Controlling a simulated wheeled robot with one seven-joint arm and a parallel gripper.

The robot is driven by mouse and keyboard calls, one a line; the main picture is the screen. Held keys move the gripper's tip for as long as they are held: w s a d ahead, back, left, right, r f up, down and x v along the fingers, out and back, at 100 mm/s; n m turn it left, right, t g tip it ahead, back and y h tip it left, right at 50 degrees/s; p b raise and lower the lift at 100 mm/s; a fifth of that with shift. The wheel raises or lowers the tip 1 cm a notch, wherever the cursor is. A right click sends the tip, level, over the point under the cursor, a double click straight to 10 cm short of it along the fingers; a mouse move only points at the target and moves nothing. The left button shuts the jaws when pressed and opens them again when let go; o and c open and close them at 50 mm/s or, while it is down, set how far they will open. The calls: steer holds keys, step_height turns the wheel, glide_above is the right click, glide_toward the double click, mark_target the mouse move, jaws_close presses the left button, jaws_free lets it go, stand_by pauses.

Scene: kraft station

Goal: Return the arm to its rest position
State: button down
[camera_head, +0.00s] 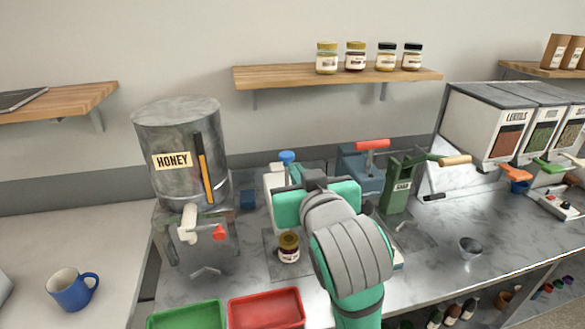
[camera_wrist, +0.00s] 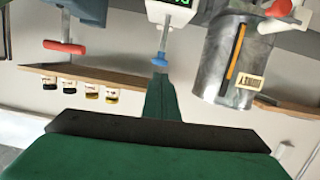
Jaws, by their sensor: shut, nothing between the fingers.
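My arm, in green and grey, reaches up over the counter in the head view. My gripper (camera_head: 315,181) is in front of the machines at the back of the counter, and its fingertips are largely hidden there. In the wrist view my gripper (camera_wrist: 163,82) shows as a narrow green shape above a dark bar, its fingers together with nothing seen between them. That view is upside down, with the blue-knobbed lever (camera_wrist: 161,62) just beyond the fingertips.
A honey tank (camera_head: 181,150) stands left, a green machine (camera_head: 398,185) right. A small jar (camera_head: 289,247) sits close left of my arm. Green (camera_head: 187,316) and red (camera_head: 266,308) trays lie in front. A shelf (camera_head: 300,76) holds jars. Counter around the metal cup (camera_head: 470,247) is fairly clear.

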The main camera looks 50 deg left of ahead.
steer(key=shift+s+d+r, duration=0.1)
steer(key=shift+s+d, duration=0.1)
steer(key=shift+d, duration=0.1)
stand_by(0.4)
